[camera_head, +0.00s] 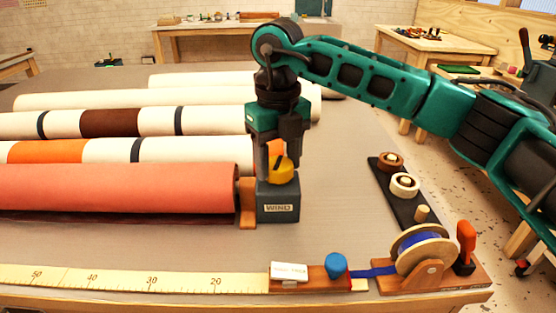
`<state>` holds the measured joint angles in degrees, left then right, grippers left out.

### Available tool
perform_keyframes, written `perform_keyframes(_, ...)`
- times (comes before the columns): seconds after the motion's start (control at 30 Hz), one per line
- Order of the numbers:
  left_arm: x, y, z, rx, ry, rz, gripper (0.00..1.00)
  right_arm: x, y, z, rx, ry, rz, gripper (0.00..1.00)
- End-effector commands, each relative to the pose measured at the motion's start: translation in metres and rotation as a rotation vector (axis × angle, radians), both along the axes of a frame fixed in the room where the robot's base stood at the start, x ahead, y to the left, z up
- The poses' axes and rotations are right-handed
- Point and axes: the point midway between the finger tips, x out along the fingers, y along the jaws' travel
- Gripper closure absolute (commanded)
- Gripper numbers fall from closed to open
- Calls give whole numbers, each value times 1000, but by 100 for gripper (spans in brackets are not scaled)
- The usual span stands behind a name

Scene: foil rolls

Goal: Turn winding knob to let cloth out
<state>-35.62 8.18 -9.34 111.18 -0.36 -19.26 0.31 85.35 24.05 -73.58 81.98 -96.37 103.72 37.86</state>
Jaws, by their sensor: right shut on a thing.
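The yellow winding knob (280,169) sits on top of a dark grey block labelled WIND (278,205). My right gripper (279,155) comes down from above and is shut on the knob, partly hiding it. The block stands at the right end of a large salmon-red cloth roll (120,188), with a small wooden bracket (247,203) between them. The roll lies lengthwise across the left of the table. My left gripper is not in view.
More rolls, including a white one with an orange band (48,151), lie behind. A measuring tape (120,279) runs along the table's front edge. A ribbon reel (422,250) and blue knob (335,265) stand front right. A dark rack (398,194) holds small spools.

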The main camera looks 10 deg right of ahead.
Motion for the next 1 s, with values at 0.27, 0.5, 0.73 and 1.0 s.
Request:
perform_keyframes(0.27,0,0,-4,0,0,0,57,0,0,0,1,-2,261,74)
perform_keyframes(0.5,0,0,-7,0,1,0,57,0,0,0,1,-1,489,74)
perform_keyframes(0.73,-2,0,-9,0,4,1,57,0,0,0,1,-1,707,74)
perform_keyframes(1.0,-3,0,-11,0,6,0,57,0,0,1,0,-3,963,74)
